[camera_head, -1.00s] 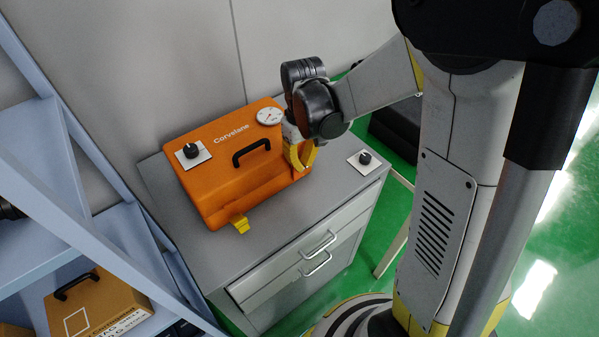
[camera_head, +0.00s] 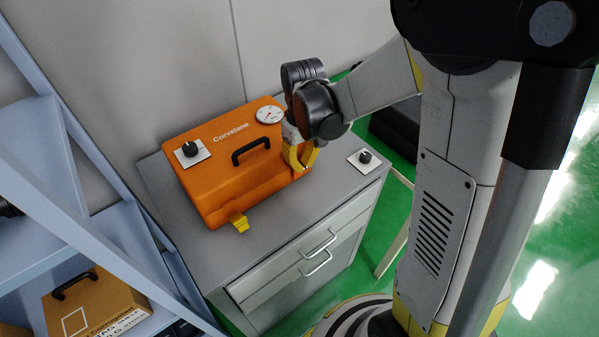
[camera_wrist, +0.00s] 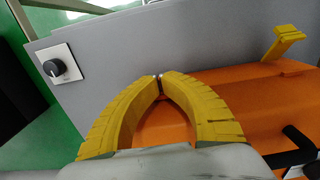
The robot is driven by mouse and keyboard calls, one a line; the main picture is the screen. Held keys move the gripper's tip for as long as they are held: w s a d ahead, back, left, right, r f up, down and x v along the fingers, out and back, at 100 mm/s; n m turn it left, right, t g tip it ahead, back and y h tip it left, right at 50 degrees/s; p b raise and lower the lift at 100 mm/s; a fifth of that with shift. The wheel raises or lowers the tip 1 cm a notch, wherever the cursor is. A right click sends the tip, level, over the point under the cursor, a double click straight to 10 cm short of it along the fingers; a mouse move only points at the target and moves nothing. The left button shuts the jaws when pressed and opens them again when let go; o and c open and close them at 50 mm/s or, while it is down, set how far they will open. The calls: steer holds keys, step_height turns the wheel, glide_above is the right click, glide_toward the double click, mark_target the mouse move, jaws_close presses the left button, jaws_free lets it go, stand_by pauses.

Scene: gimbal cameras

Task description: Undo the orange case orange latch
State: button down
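The orange case (camera_head: 215,185) sits on a grey cabinet top, with a black handle on its lid; it also shows in the wrist view (camera_wrist: 255,95). A yellow latch (camera_head: 239,222) sticks out from the case's front at left, and in the wrist view at upper right (camera_wrist: 284,42). My gripper (camera_head: 303,168) is at the case's front right corner. In the wrist view my gripper's yellow fingers (camera_wrist: 160,83) curve together at the tips beside the case's front edge. A small dark piece shows between the tips; whether they hold anything is unclear.
A black knob on a white plate (camera_head: 365,158) sits on the cabinet top (camera_head: 285,225) right of the case. The case carries a dial gauge (camera_head: 269,115) and another knob (camera_head: 190,150). A blue shelf (camera_head: 75,225) stands left, and a wall behind.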

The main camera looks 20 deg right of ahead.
steer(key=shift+f+b, duration=0.55)
steer(key=shift+f, duration=0.25)
steer(key=shift+s+d+f+b, duration=0.15)
steer(key=shift+s+f+b, duration=0.35)
steer(key=shift+f, duration=0.05)
steer(key=shift+s+d+f+b, duration=0.15)
steer(key=shift+s+f+b, duration=0.35)
steer(key=shift+f, duration=0.05)
stand_by(0.8)
step_height(320, 180, up, 8)
steer(key=p, duration=0.6)
stand_by(0.5)
steer(key=shift+w, duration=0.1)
